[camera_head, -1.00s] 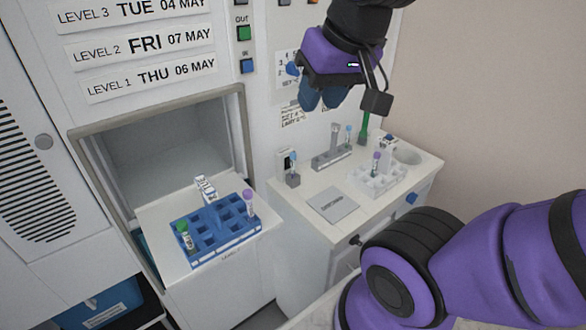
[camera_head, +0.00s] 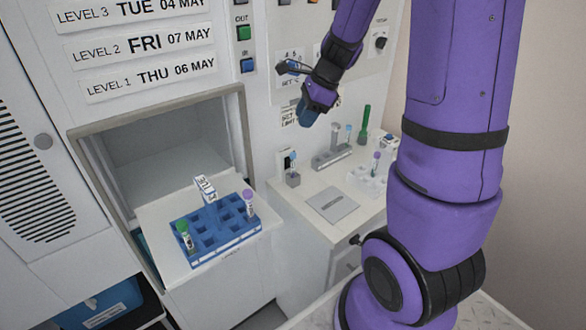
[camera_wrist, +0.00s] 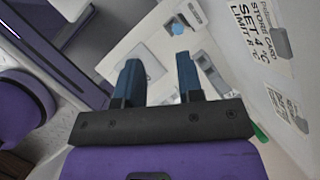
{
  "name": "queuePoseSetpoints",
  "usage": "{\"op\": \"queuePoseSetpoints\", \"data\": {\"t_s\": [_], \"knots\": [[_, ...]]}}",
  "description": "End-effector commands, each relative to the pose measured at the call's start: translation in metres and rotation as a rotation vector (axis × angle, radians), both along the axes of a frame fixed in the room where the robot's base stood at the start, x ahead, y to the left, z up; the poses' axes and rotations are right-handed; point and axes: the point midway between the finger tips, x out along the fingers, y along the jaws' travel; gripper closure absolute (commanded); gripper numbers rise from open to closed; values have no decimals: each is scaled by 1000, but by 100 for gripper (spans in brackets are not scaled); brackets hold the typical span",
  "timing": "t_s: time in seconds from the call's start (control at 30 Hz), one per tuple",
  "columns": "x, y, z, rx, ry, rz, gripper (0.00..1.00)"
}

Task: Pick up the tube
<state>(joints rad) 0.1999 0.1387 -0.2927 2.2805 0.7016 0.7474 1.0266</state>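My gripper (camera_head: 308,114) is open and empty, in the air above the white counter. In the wrist view its two blue fingers (camera_wrist: 160,78) stand apart with nothing between them. Below it, a blue-capped tube (camera_head: 293,160) stands upright in a small grey holder; a light-blue cap (camera_wrist: 178,28) shows beyond the fingers in the wrist view. A green-capped tube (camera_head: 186,236) and a purple-capped tube (camera_head: 248,205) stand in the blue rack (camera_head: 236,252). Which one the task means cannot be told.
The blue rack is on a drawer-like shelf before an open compartment (camera_head: 150,160). A grey plate (camera_head: 332,204) lies on the counter (camera_head: 300,206). A grey rack (camera_head: 325,160) and a green-handled item (camera_head: 365,120) stand at the back. My arm hides the counter's right side.

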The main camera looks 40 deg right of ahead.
Motion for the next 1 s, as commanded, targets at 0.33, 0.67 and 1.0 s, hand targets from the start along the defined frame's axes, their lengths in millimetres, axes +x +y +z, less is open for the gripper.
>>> {"op": "queuePoseSetpoints", "data": {"t_s": [0.33,0.67,1.0], "knots": [[15,-31,-42,68,87,-259,66],[28,-18,-82,68,87,-256,66],[36,-11,-108,69,88,-257,66]]}}
